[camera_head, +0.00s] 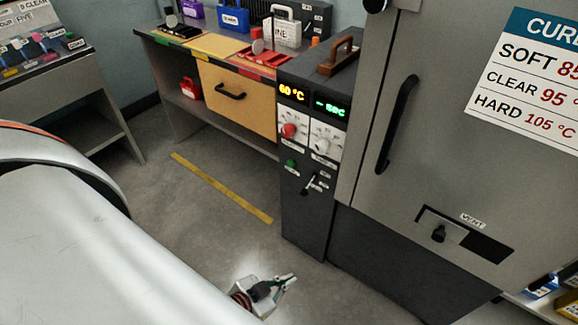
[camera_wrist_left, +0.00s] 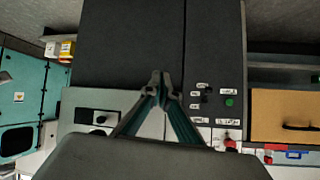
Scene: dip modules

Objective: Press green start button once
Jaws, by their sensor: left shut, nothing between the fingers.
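The green button (camera_head: 291,163) is on the front of the dark control column (camera_head: 307,220), below the red knob (camera_head: 289,130) and left of a small toggle lever (camera_head: 309,184). In the left wrist view, where the scene looks upside down, the green button (camera_wrist_left: 229,102) is right of my fingertips. My left gripper (camera_head: 287,281) is low in the head view, below and in front of the column, clear of the button. It is shut and empty; its fingers meet at the tips in the left wrist view (camera_wrist_left: 161,80). My right gripper is in neither view.
The grey oven door (camera_head: 400,130) with a black handle (camera_head: 397,122) and a vent slot (camera_head: 465,235) stands right of the column. A bench (camera_head: 185,95) with a wooden drawer (camera_head: 237,98) is behind left. The floor (camera_head: 190,200) left of the column is clear.

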